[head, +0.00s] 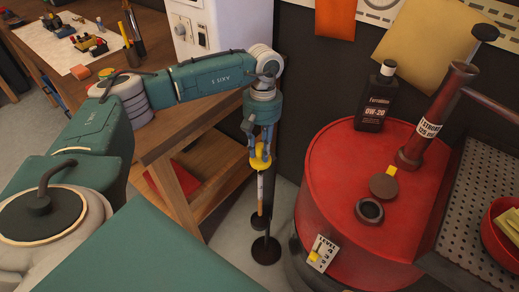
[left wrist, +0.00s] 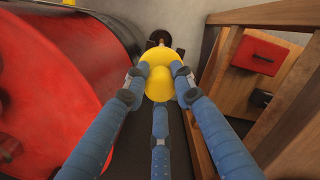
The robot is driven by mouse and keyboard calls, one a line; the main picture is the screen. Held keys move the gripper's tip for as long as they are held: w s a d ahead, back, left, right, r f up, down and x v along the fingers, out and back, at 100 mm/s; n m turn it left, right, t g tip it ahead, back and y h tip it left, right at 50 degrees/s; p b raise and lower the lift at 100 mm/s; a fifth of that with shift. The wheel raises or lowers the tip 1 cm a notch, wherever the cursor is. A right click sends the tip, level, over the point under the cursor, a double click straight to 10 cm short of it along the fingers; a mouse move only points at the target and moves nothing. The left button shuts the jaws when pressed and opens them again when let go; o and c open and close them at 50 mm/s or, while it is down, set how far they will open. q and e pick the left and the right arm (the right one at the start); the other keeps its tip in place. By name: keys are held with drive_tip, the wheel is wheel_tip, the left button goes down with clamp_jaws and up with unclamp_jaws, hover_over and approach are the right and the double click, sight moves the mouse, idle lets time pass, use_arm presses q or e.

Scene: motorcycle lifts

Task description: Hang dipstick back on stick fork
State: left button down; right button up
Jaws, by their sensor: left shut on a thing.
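My left gripper (head: 261,144) points down between the workbench and the red drum, shut on the yellow handle of the dipstick (head: 260,160). In the left wrist view its blue fingers (left wrist: 159,76) close around the yellow handle (left wrist: 158,84). The dipstick's thin shaft, with white and orange bands, hangs nearly upright below the handle. Its lower end is close to a dark round disc (head: 257,222); I cannot tell whether they touch. I cannot make out the stick fork clearly. My right gripper is not in view.
The red drum (head: 335,190) stands close to the right, with a black oil bottle (head: 375,97), a hand pump (head: 432,118) and a level plate (head: 321,254). A wooden workbench (head: 165,145) stands left. A dark round base (head: 265,250) with a thin upright rod stands below the gripper.

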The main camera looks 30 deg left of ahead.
use_arm(q)
drive_tip(key=c, duration=1.4)
unclamp_jaws()
drive_tip(key=shift+o, duration=0.2)
wheel_tip(320, 180, up, 12)
drive_tip(key=w, duration=0.1)
drive_tip(key=shift+a, duration=0.2)
